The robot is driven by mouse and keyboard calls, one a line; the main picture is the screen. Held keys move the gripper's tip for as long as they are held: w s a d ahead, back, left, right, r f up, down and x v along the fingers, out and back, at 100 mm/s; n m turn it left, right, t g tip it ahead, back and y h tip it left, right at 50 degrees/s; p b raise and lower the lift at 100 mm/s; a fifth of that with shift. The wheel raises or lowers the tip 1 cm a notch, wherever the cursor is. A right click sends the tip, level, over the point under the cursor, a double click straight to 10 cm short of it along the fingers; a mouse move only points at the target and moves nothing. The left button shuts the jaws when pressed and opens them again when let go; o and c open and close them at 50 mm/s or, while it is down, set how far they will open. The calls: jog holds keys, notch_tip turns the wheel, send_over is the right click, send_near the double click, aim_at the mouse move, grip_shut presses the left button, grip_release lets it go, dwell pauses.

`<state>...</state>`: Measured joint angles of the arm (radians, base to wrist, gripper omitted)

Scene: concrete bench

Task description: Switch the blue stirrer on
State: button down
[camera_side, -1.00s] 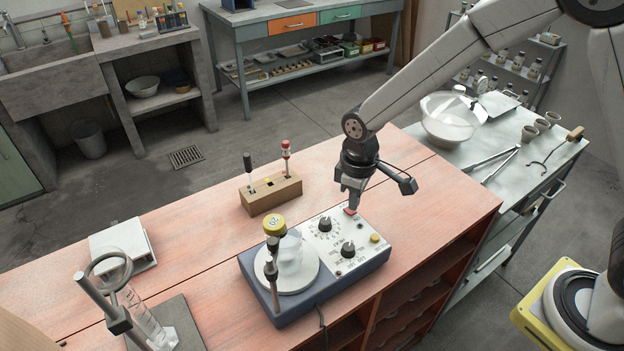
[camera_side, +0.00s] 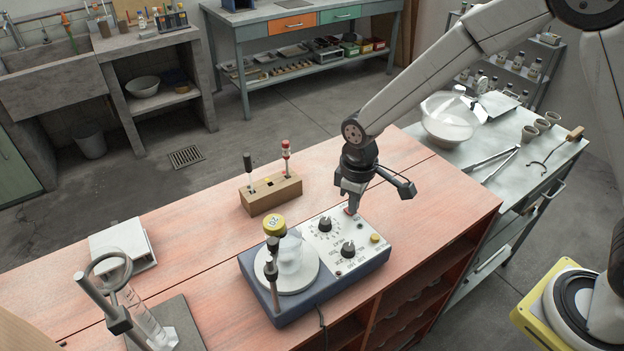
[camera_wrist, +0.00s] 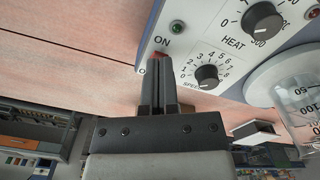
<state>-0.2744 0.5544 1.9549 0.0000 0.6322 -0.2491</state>
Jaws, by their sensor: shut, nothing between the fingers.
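The blue stirrer (camera_side: 340,283) sits on the wooden bench, with a white control panel (camera_wrist: 215,45), two black knobs and a round white plate. The red power switch (camera_wrist: 158,55) lies at the panel's edge by the word ON, partly hidden by my fingers. My gripper (camera_side: 352,211) is shut and empty, its fingertips at the switch; it also shows in the wrist view (camera_wrist: 158,62). I cannot tell whether the tips press it. A green lamp (camera_wrist: 177,27) shows on the panel.
A wooden block with two screwdrivers (camera_side: 262,200) stands behind the stirrer. A metal rod stand (camera_side: 270,285) rises in front of the plate. A ring stand (camera_side: 95,300) and white scale (camera_side: 135,258) are at left. The bench right of the stirrer is clear.

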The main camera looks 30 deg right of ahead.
jog(key=shift+f, duration=0.4)
dwell(0.3)
jog(key=shift+r, duration=3.5)
jog(key=s+d+m+t, duration=0.2)
jog(key=s+d+m, duration=0.4)
jog(key=s+d, duration=0.5)
jog(key=shift+s+d+f+t, duration=0.15)
jog(key=shift+s+f+t, duration=0.15)
jog(key=shift+s, duration=0.25)
